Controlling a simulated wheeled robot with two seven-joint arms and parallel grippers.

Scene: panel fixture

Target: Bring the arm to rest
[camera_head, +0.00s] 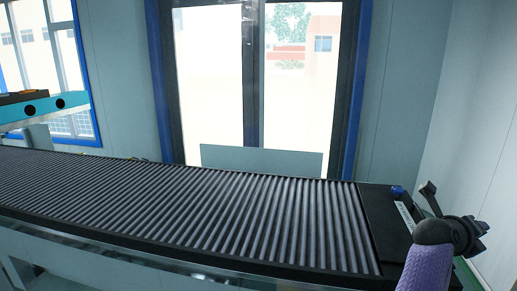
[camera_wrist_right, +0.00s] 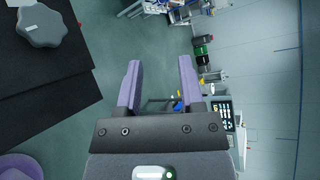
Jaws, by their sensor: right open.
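My right arm (camera_head: 428,262) comes in at the lower right of the head view, beside the right end of the roller conveyor (camera_head: 200,210). My right gripper (camera_wrist_right: 159,66) shows in the right wrist view with its two purple fingers spread apart. Nothing is between the fingers; the floor lies beyond them. My left gripper is not in view.
A dark flat surface (camera_wrist_right: 40,75) with a grey knob (camera_wrist_right: 42,25) is left of the gripper in the wrist view. Equipment (camera_wrist_right: 185,10) and a machine with a keypad (camera_wrist_right: 224,116) stand beyond. A teal machine part (camera_head: 42,108) is at the head view's left.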

